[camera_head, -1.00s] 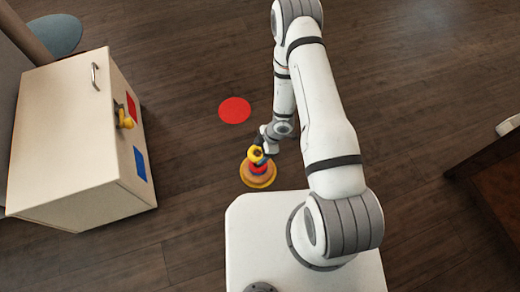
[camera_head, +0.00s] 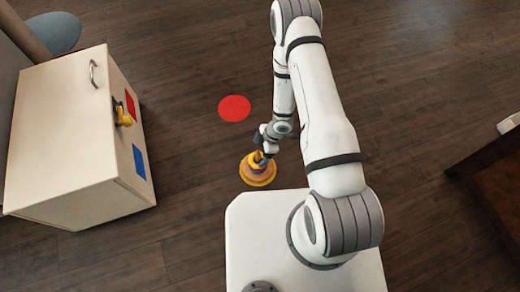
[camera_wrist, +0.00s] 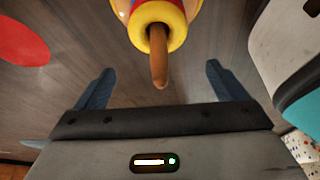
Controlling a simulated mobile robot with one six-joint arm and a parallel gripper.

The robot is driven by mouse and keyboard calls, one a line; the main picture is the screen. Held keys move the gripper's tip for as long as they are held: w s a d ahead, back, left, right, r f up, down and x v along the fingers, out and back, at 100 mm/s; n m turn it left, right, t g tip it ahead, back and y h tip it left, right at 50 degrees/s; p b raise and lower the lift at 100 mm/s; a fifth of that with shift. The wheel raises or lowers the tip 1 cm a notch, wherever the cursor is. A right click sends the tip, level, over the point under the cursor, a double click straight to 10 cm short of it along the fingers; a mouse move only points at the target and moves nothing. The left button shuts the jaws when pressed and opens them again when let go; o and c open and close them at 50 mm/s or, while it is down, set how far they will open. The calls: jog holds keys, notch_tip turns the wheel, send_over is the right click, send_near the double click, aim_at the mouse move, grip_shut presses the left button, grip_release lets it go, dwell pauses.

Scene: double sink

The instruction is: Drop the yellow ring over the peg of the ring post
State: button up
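The ring post (camera_head: 258,182) stands on the floor beside my base, with a wide orange-yellow bottom and red and blue parts above it. In the wrist view the yellow ring (camera_wrist: 178,29) sits around the brown peg (camera_wrist: 160,68), whose tip sticks out through the hole. Red and blue show just behind the ring. My gripper (camera_wrist: 160,88) is open and empty, its two dark fingers wide apart and clear of the ring. In the head view my gripper (camera_head: 260,141) is just above and behind the post, partly hiding its top.
A flat red disc (camera_head: 235,108) lies on the floor behind the post. A cream cabinet (camera_head: 65,130) with a handle, a yellow fixture, and red and blue patches stands at left. A dark wooden piece (camera_head: 490,155) is at right. The floor between is clear.

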jog(key=shift+o, duration=0.5)
jog(key=p+v, duration=0.3)
jog(key=v, duration=0.4)
jog(key=shift+r+p, duration=0.35)
jog(key=shift+r, duration=0.05)
jog(key=shift+d+r, duration=0.1)
jog(key=shift+d, duration=0.05)
